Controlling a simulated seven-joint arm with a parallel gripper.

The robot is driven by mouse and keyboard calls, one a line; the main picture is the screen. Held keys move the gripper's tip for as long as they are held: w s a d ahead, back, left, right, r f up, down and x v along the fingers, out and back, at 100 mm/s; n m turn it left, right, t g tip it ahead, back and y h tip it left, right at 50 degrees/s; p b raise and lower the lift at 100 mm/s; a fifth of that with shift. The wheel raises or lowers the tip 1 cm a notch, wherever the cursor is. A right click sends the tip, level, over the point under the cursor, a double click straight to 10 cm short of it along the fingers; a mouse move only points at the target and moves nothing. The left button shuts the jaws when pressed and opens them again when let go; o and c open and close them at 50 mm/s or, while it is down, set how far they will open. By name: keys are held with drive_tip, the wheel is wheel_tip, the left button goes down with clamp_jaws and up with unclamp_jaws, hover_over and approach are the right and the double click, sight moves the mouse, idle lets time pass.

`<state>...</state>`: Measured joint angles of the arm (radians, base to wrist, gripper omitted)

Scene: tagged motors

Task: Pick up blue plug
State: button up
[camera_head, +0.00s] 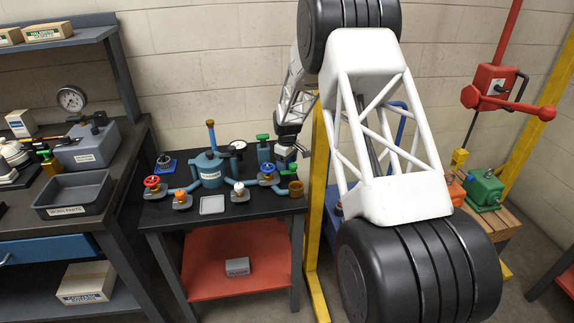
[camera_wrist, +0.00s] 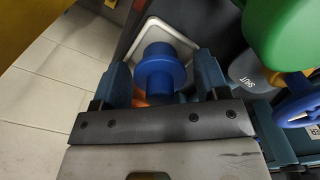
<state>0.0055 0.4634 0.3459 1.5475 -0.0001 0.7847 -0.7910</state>
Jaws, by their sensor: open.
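The blue plug (camera_wrist: 160,72) shows in the wrist view as a round blue flanged piece. It lies between the two fingers of my gripper, with a visible gap on each side. The fingers are open, and I cannot tell how deep the plug sits between them. In the head view my gripper (camera_head: 286,154) is low over the right back of the small dark table, near the green-topped fittings. I cannot make out the plug in that view.
A white-rimmed piece (camera_wrist: 140,32) and something orange lie behind the plug. A green knob (camera_wrist: 283,32) and a blue handwheel (camera_wrist: 298,107) are close on the right. In the head view, valves surround a blue-grey vessel (camera_head: 211,171), and a yellow post (camera_head: 318,190) stands right of the table.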

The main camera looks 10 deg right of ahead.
drive_tip(key=shift+f, duration=0.2)
idle(0.4)
drive_tip(key=c, duration=0.8)
drive_tip(key=shift+r, duration=5.05)
